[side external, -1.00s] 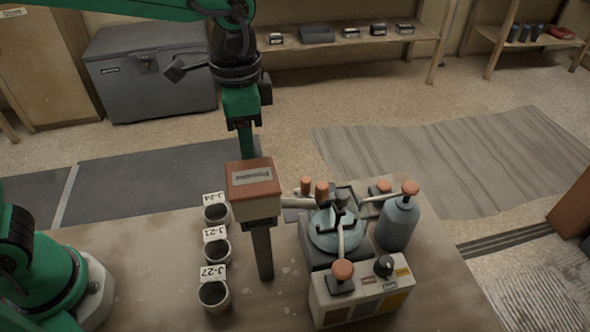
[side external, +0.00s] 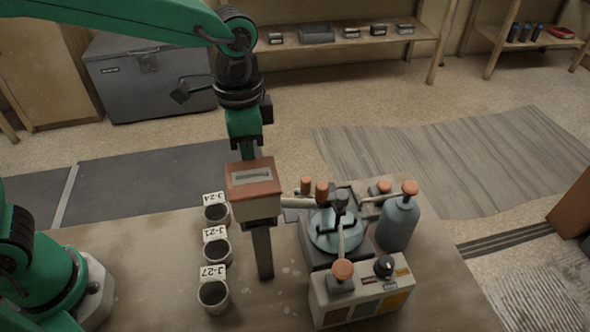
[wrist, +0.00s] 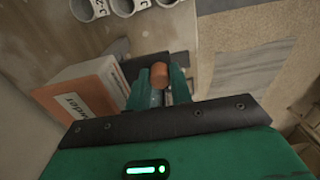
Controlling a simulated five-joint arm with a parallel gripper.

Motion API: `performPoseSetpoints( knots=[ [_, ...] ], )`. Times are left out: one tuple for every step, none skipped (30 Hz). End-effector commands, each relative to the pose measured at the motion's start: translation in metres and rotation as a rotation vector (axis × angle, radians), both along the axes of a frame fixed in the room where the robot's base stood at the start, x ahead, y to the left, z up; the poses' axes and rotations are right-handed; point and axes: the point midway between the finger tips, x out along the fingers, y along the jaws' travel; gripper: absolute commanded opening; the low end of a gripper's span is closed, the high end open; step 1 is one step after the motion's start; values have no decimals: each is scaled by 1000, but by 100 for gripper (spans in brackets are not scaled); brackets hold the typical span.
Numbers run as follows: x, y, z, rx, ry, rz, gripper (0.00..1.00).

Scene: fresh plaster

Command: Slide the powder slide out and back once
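The powder dispenser (side external: 254,190) is a cream box with a brown-orange lid and a label, on a dark upright post beside the press. In the wrist view its lettered side (wrist: 85,100) is at the left. An orange knob (wrist: 160,75), apparently the powder slide's handle, shows between my gripper's teal fingers (wrist: 159,88). The fingers flank it closely; I cannot tell whether they press on it. In the side view my gripper (side external: 249,150) points down just behind the box, which hides the fingertips and the knob.
Right of the dispenser stands a press (side external: 337,235) with orange-knobbed levers, a control box (side external: 360,290) and a blue-grey bottle (side external: 398,222). Three labelled cups (side external: 214,297) stand to the left. Bare bench lies between the cups and my base.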

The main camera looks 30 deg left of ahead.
Motion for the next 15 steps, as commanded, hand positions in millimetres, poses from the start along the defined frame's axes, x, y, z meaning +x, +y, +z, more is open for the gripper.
performPoseSetpoints(
  knots=[
    [0,0,0,0,0,0,9],
    [0,0,0,0,0,0,9],
    [0,0,0,0,0,0,9],
    [0,0,0,0,0,0,9],
    [0,0,0,0,0,0,9],
    [1,1,0,0,0,0,9],
    [1,1,0,0,0,0,9],
    [1,1,0,0,0,1,9],
    [2,2,0,0,0,1,9],
    [3,3,0,0,0,1,9],
    [4,3,0,0,0,1,9],
    [5,4,0,-1,-1,2,9],
    [5,5,0,-1,-1,2,9],
    [6,6,0,-1,-1,2,9],
    [7,7,0,-1,-1,2,9]
  ],
)
